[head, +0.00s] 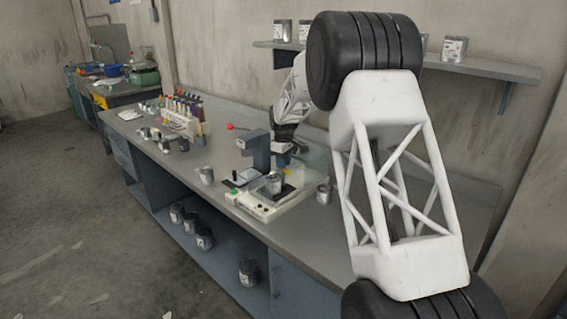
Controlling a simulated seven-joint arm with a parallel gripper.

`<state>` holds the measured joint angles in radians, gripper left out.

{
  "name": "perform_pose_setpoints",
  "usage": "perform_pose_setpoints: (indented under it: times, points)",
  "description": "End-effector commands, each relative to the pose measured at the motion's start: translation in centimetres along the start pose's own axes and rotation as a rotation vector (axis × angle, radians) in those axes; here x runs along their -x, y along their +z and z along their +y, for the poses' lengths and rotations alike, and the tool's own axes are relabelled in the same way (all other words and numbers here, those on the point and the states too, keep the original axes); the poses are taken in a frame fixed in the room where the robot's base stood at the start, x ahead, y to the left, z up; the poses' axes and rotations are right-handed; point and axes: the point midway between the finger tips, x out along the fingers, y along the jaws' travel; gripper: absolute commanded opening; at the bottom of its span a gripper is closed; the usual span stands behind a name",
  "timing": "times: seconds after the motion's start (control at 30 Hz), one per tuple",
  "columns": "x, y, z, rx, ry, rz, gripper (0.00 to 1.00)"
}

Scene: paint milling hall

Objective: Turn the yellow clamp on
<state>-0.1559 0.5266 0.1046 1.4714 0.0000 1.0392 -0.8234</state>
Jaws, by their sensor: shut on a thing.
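The bench machine has a cream base (240,200), a dark blue-grey column (258,152) and a clear guard (315,165). A grey can (274,184) stands upright on its base. The yellow clamp (284,161) shows as a small yellow patch above the can, beside the column. My gripper (284,153) reaches down from the back right over the machine and is shut at the clamp. The fingertips are small and partly hidden, so the exact grip is hard to see.
A red-knobbed lever (230,127) stands behind the column. Loose cans (206,175) stand left of the machine, and another (324,194) stands to its right. A rack of coloured bottles (183,112) is farther left. A wall shelf (480,64) is above. The front bench top is mostly clear.

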Motion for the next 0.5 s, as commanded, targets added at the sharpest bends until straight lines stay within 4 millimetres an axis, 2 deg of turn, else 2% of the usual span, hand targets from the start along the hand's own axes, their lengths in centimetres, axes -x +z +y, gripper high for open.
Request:
perform_pose_setpoints:
  times: [0.5]
  points:
    - [0.09,-0.01,-0.01,-0.329,0.001,0.0,0.01]
